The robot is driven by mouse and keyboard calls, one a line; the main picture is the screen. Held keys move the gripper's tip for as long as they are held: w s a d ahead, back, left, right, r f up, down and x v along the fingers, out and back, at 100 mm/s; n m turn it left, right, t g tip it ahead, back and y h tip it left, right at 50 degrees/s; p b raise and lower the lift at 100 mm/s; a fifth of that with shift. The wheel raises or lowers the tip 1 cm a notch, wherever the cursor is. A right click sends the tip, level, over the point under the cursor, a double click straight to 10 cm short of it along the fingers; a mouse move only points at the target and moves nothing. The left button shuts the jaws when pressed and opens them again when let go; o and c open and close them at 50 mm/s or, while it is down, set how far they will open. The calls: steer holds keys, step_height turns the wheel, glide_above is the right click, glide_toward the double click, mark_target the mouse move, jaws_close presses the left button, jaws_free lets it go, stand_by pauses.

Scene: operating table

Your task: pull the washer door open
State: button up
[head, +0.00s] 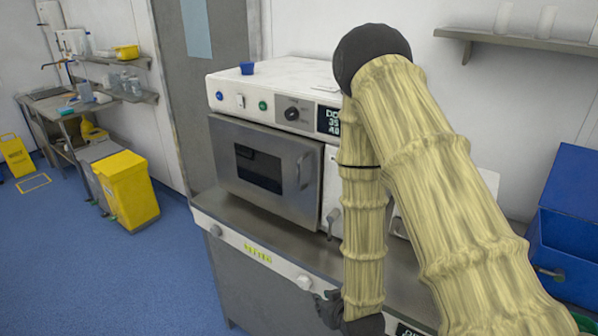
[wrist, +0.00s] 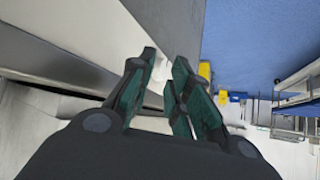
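The washer (head: 262,120) is a white and steel box on a steel counter, with knobs and a small display on top. Its front door (head: 258,172) has a dark window and looks shut. The door's upright bar handle (head: 305,170) is at its right edge. My gripper (head: 322,308) is low in front of the counter, below and right of the door, apart from the handle. In the wrist view its green-padded fingers (wrist: 165,62) are apart, with no clear object held between them. I cannot make out the door handle in the wrist view.
The counter's front strip (head: 255,253) carries knobs near my gripper. My sleeved arm hides the area right of the washer. A blue bin (head: 575,205) stands at right, a yellow-lidded bin (head: 127,190) at left. The blue floor (head: 130,280) at front left is clear.

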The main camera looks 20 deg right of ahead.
steer(key=w+r+t, duration=0.3)
steer(key=w+r, duration=0.4)
steer(key=r, duration=0.3)
steer(key=t+p, duration=0.1)
steer(key=t, duration=0.4)
glide_toward(300, 174)
steer(key=shift+n+y, duration=0.3)
steer(key=w+p, duration=0.4)
steer(key=w, duration=0.5)
steer(key=shift+w+a+f, duration=0.1)
steer(key=shift+w+a, duration=0.05)
steer(key=shift+w, duration=0.1)
steer(key=shift+w+f, duration=0.1)
steer(key=shift+w, duration=0.45)
jaws_close()
